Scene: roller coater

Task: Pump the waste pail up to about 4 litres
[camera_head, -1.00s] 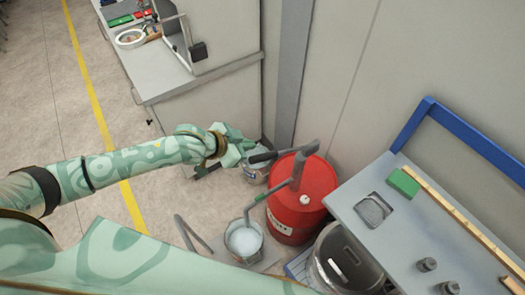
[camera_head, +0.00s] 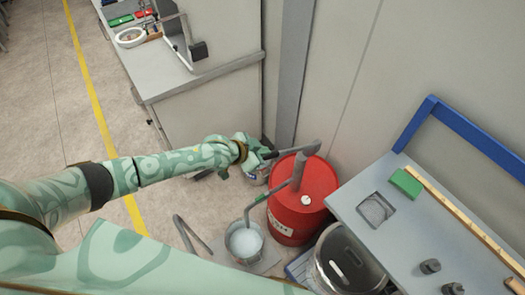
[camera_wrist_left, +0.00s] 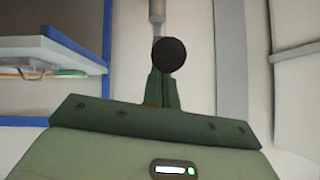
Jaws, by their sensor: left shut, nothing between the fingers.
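The red drum (camera_head: 303,205) stands against the wall with a grey hand pump (camera_head: 298,172) on top. The pump handle (camera_head: 293,152) reaches left from the pump head. A spout (camera_head: 258,201) slopes down to the waste pail (camera_head: 263,246), which holds pale liquid; I cannot read its level. My left gripper (camera_head: 267,156) is shut and empty at the handle's left end. In the left wrist view the handle's round black end (camera_wrist_left: 169,55) shows right at the fingertips (camera_wrist_left: 163,78); I cannot tell whether they touch. My right gripper is out of view.
A grey workbench (camera_head: 400,240) with a green block fills the right side. Another bench (camera_head: 170,78) is at the back left. Open floor lies left.

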